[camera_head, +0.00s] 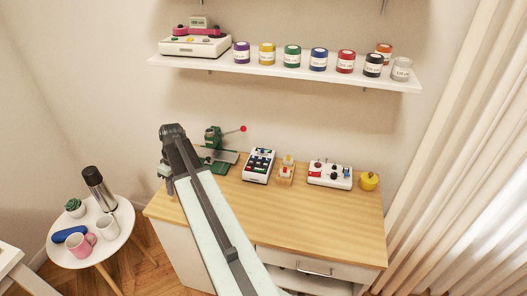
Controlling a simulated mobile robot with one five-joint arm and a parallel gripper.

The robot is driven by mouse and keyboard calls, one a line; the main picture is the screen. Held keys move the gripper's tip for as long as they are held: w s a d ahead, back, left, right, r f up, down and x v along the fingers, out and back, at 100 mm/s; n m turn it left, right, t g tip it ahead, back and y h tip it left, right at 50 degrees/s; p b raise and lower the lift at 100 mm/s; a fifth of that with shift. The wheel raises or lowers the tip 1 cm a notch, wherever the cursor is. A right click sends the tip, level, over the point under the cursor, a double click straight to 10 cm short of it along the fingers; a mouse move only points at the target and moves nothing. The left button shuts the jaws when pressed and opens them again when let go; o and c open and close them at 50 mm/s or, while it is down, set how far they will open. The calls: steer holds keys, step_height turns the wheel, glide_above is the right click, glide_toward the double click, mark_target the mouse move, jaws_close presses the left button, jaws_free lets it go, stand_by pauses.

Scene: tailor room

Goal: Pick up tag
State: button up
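I cannot make out a tag for certain in the head view. My arm reaches up over the left part of the wooden desk (315,215) and bends down at its top. My gripper (167,188) hangs near the desk's left edge, partly behind my own arm. Its fingers are too small and hidden to tell whether they are open or shut, and I see nothing clearly held in it.
A green press (214,137), keypad device (259,165), small wooden stand (286,174), white control box (330,175) and yellow item (369,181) line the desk's back. The desk's front is clear.

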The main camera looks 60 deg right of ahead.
steer(key=s+d+r+t+p, duration=0.1)
steer(key=s+d, duration=0.1)
steer(key=d, duration=0.9)
steer(key=s+d+r+p, duration=0.1)
steer(key=s+d+r, duration=0.1)
steer(key=d, duration=0.9)
steer(key=n+t, duration=0.2)
glide_toward(263, 149)
steer(key=f, duration=0.1)
steer(key=b+x, duration=0.7)
steer(key=x, duration=0.2)
steer(key=shift+r, duration=0.3)
jaws_close()
